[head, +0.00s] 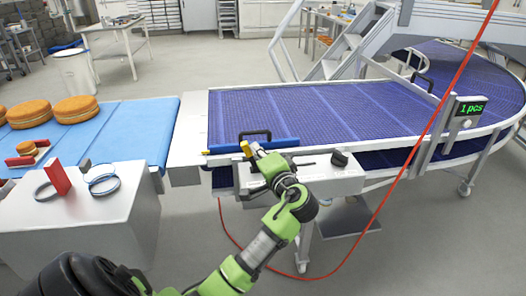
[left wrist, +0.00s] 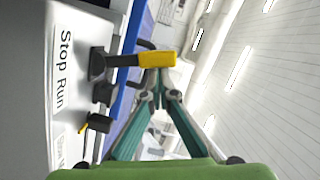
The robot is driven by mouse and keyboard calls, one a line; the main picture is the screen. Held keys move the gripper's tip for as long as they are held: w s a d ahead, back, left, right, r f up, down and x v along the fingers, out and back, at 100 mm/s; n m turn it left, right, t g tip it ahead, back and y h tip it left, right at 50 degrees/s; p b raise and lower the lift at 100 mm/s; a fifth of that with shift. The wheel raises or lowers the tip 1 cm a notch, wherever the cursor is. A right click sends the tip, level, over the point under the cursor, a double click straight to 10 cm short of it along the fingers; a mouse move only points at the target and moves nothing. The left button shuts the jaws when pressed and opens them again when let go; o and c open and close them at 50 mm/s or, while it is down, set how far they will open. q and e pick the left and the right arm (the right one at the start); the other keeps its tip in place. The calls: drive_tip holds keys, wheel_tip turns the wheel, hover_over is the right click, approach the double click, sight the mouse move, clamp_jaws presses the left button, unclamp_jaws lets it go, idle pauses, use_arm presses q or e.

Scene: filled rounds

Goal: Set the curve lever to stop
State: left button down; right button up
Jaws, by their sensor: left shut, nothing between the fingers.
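The lever with a yellow grip (head: 245,148) stands on the white control box (head: 320,178) at the near edge of the curved conveyor. In the left wrist view its yellow grip (left wrist: 157,59) sticks out from a dark base, beside the printed words Stop and Run (left wrist: 65,70), closer to Stop. My left gripper (head: 260,157) is at the box, right beside the lever. In the left wrist view its teal fingers (left wrist: 157,76) are together, with the tips at the yellow grip; whether they touch it I cannot tell. Nothing is between them. My right gripper is not in view.
A smaller dark control with a yellow tip (left wrist: 85,124) sits further along the panel. A black knob (head: 339,158) is at the box's right end. The blue curved belt (head: 330,108) is empty. A red cable (head: 420,140) hangs across the right. Filled rounds (head: 75,108) lie on the left belt.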

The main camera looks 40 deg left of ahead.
use_arm(q)
drive_tip(key=shift+s+a+f+n, duration=0.1)
drive_tip(key=shift+s+a+n, duration=0.2)
drive_tip(key=shift+n, duration=0.1)
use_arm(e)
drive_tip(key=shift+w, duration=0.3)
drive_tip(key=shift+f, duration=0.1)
use_arm(q)
drive_tip(key=shift+h, duration=0.3)
